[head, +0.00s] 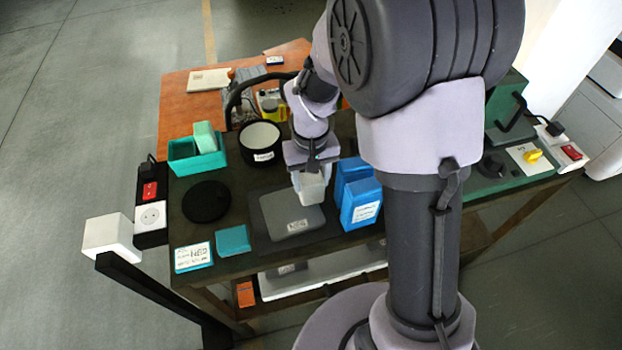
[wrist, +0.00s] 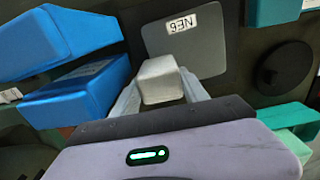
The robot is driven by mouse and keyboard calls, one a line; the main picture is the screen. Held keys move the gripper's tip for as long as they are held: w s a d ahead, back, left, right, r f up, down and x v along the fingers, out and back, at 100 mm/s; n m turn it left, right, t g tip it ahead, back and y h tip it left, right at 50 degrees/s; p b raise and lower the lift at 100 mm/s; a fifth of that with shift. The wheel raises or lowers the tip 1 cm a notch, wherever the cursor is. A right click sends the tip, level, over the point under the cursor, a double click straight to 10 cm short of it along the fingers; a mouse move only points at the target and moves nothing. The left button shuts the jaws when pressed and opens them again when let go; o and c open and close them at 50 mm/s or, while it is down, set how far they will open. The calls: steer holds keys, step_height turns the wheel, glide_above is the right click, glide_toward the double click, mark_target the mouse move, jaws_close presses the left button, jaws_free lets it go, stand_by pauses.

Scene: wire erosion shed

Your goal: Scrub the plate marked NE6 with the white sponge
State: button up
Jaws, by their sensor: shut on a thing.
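The grey plate (head: 277,213) lies flat on the dark bench. Its white label reads NE6 in the wrist view, where the plate (wrist: 211,58) is just beyond my gripper. My gripper (head: 311,178) is shut on the white sponge (head: 312,190), a pale block that shows between the fingers in the wrist view (wrist: 160,80). The sponge is at the plate's upper right part in the head view. I cannot tell whether it touches the plate or hangs just above it.
Blue boxes (head: 361,204) stand close right of the plate. A black round container (head: 261,148), a teal bin (head: 197,163) with a pale green block, and a black disc (head: 206,202) are to the left. Teal pieces (head: 233,240) lie near the front edge.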

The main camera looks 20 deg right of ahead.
step_height(320, 180, up, 2)
steer(key=shift+r+p, duration=0.25)
steer(key=shift+p, duration=0.1)
steer(key=shift+a+r+p, duration=0.3)
steer(key=shift+r+p, duration=0.3)
steer(key=shift+r, duration=0.15)
steer(key=shift+d+r+p, duration=0.15)
steer(key=shift+r+p, duration=0.45)
steer(key=shift+r, duration=0.1)
steer(key=shift+r+p, duration=1.1)
steer(key=shift+r, duration=0.25)
